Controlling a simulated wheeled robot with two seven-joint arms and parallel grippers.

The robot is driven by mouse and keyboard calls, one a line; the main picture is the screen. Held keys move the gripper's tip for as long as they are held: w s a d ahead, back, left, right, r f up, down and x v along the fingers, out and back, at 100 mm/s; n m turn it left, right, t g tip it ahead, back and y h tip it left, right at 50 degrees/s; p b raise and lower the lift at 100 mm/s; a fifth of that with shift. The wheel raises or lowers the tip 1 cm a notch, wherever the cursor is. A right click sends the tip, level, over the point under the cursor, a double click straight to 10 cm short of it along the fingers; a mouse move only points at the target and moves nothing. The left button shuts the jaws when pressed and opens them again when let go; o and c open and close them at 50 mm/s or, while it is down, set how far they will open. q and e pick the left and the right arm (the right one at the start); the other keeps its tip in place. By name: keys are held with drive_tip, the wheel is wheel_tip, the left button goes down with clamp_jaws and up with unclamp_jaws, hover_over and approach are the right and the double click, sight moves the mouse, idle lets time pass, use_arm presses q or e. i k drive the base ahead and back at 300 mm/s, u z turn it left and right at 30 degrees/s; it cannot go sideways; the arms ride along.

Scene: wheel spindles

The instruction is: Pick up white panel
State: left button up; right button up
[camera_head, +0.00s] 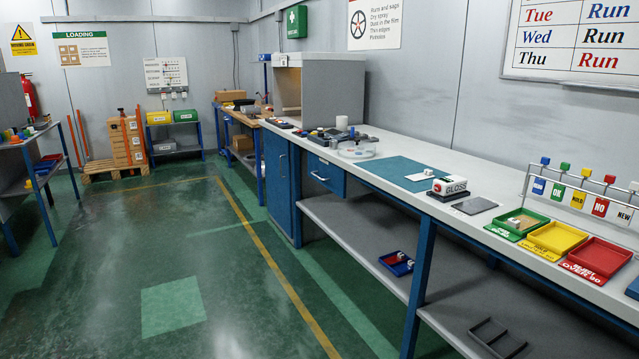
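A small thin white panel (417,177) lies flat near the right end of the teal mat (385,170) on the long workbench. A small white block (428,171) is at its right edge; I cannot tell whether it rests on the panel. Neither of my grippers is in view.
A white device marked GLOSS (450,187) and a dark grey plate (474,206) are right of the mat. Green (517,224), yellow (556,238) and red (598,257) trays stand farther right. Left of the mat is a clear round dish (356,152). The floor in front is open.

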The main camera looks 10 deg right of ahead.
sight(427, 174)
drive_tip(key=u, duration=2.4)
drive_tip(key=i, duration=0.15)
drive_tip(key=z, duration=1.55)
drive_tip(key=i, duration=2.35)
drive_tip(key=z, duration=0.5)
drive_tip(key=i, duration=2.2)
drive_tip(key=z, duration=1)
